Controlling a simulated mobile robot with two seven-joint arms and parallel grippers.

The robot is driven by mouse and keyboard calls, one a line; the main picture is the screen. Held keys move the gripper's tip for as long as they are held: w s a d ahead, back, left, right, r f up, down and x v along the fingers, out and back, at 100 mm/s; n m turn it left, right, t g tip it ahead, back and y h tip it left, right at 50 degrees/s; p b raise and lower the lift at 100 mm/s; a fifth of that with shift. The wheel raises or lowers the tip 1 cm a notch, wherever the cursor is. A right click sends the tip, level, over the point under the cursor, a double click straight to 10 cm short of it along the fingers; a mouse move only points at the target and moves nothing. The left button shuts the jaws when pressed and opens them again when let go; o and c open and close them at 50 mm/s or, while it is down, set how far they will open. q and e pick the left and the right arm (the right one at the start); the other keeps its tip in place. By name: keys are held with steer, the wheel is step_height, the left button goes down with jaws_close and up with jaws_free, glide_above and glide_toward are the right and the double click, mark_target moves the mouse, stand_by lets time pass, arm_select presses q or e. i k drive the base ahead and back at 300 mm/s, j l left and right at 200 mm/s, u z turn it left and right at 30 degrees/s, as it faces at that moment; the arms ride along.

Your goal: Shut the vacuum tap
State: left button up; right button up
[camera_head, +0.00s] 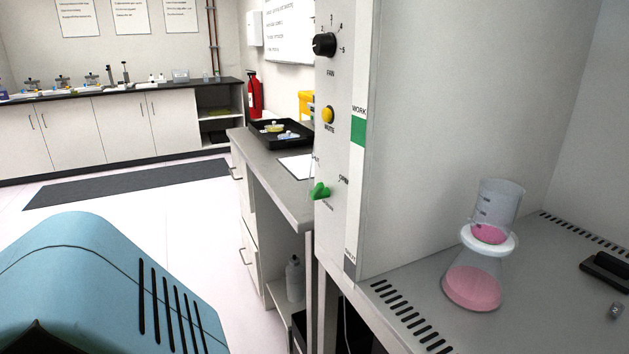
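The vacuum tap appears to be the small green handle (319,191) low on the narrow front panel of the white cabinet. Its lever points to the left and slightly down, and the label beside it is too small to read fully. A large blue arm link of mine fills the lower left, apart from the tap. Neither of my grippers is in view, and nothing touches the green handle.
The panel also has a black knob (324,45) and a yellow mute button (328,115). Inside the cabinet, a flask with pink liquid (472,288) stands at the right. A bench with a black tray (262,137) stands behind the panel.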

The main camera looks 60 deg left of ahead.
mark_target(320, 191)
steer(key=u, duration=1.75)
